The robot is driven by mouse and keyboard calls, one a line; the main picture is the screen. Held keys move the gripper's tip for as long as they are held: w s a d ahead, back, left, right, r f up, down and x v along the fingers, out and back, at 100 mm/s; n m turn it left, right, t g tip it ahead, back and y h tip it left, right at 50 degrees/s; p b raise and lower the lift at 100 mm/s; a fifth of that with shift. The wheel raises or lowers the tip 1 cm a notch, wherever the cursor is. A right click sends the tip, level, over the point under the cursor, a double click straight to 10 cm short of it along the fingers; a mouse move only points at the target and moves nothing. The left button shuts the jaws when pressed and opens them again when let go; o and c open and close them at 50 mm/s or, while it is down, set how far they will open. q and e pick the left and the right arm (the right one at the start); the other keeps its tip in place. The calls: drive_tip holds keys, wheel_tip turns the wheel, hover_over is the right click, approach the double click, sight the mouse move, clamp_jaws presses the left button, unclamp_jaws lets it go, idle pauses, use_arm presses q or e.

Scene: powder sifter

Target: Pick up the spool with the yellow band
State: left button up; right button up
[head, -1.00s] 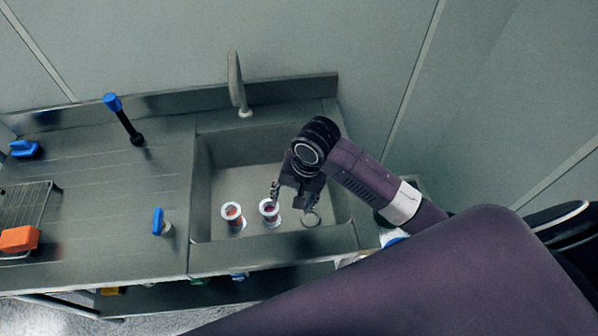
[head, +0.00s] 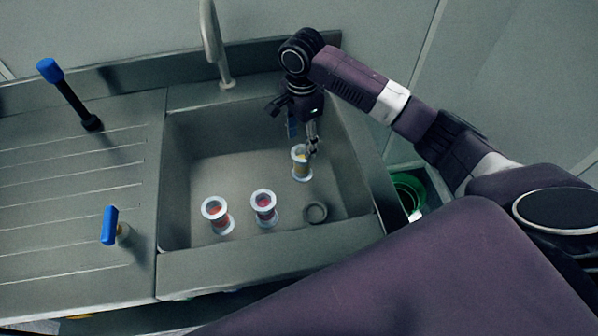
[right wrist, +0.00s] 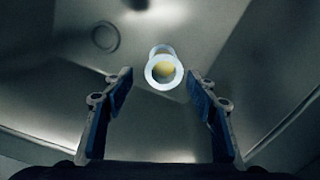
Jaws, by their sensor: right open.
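The spool with the yellow band (head: 300,163) stands in the sink, toward its right side, with white flanges. In the right wrist view the spool (right wrist: 164,70) shows end-on, ahead of and between the spread fingers. My right gripper (head: 300,132) is open and empty, over the back right of the sink; in the head view a finger overlaps the spool's edge. Its blue-padded fingers also show in the right wrist view (right wrist: 162,90). I cannot tell whether it touches the spool. Two spools with reddish bands, one left (head: 217,215) and one nearer the middle (head: 264,207), stand in the sink. My left gripper is out of view.
The sink (head: 175,200) has raised walls around the spools. A round drain (head: 315,212) lies at its front right. A faucet (head: 214,50) stands behind. A blue-topped black stick (head: 70,95) and a blue-handled item (head: 110,226) are on the left counter.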

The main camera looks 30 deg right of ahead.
sight(302, 167)
drive_tip(key=shift+w+d+f+m+b, duration=0.15)
drive_tip(key=shift+w+f+b, duration=0.15)
drive_tip(key=shift+f, duration=0.15)
drive_tip(key=shift+w+d+f+m+b, duration=0.15)
drive_tip(key=shift+f+b, duration=0.1)
drive_tip(key=shift+f, duration=0.4)
wheel_tip(302, 167, down, 11)
drive_tip(key=shift+d+f, duration=0.15)
drive_tip(key=shift+f, duration=0.05)
drive_tip(key=shift+c, duration=0.3)
drive_tip(key=c, duration=1.3)
